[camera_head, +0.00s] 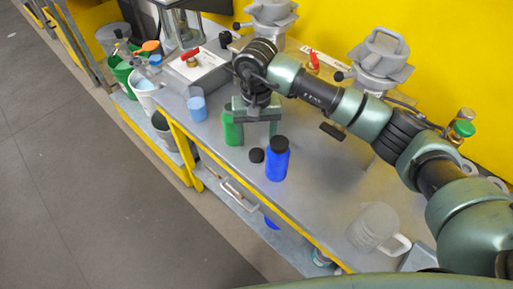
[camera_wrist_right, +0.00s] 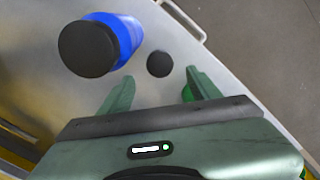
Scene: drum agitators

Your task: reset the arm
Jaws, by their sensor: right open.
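My right arm reaches in from the right in the head view, with its gripper (camera_head: 254,136) over the bench. In the right wrist view the gripper (camera_wrist_right: 161,88) has its two fingers spread, with nothing between them. A blue bottle (camera_head: 277,166) with a black cap stands close by; it also shows in the right wrist view (camera_wrist_right: 125,38). A loose black cap (camera_head: 256,155) lies beside it on the bench and shows ahead of the fingers (camera_wrist_right: 160,64). A green bottle (camera_head: 230,132) is partly hidden by one finger. My left gripper is not in view.
The grey bench (camera_head: 315,190) has a yellow front edge. A clear pitcher (camera_head: 373,228) stands at its near end and a blue beaker (camera_head: 196,106) farther left. Grey valve-like fittings (camera_head: 379,58) line the yellow wall. Open floor (camera_head: 80,160) lies to the left.

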